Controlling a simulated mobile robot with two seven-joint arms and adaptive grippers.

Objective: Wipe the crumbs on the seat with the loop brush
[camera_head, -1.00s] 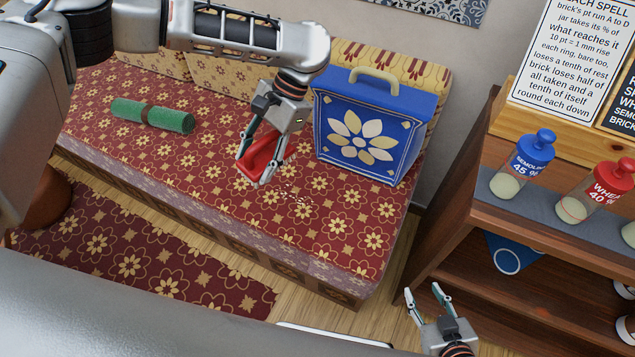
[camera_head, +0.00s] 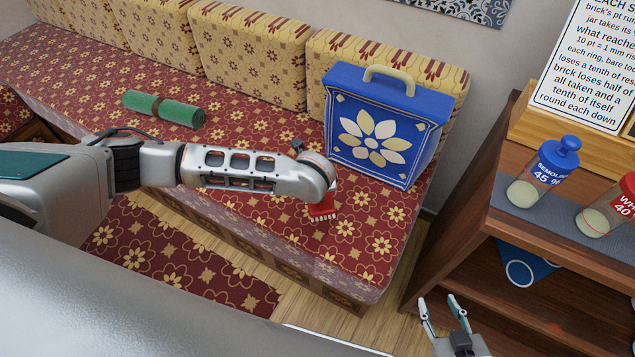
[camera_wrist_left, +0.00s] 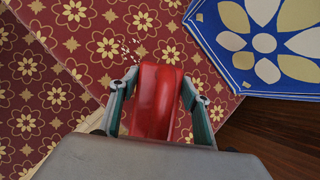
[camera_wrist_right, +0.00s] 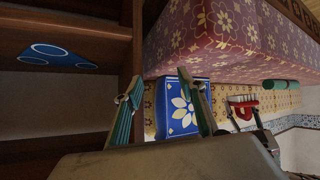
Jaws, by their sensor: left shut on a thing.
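My left gripper (camera_wrist_left: 158,84) is shut on the red loop brush (camera_wrist_left: 154,110); in the head view my own arm hides most of that gripper. The brush's lower part (camera_head: 323,213) shows just beyond my wrist, above or on the seat (camera_head: 365,240); I cannot tell if it touches. In the right wrist view the brush (camera_wrist_right: 243,110) shows pale bristles. Small pale crumbs (camera_wrist_left: 127,47) lie scattered on the patterned red seat, just beyond the brush in the left wrist view. My right gripper (camera_head: 439,301) is open and empty, low in front of the shelf.
A blue box (camera_head: 380,135) with a flower and a beige handle stands on the seat behind the brush. A rolled green mat (camera_head: 164,108) lies on the seat to the left. Yellow cushions (camera_head: 247,50) line the back. A wooden shelf (camera_head: 470,225) with jars stands at right.

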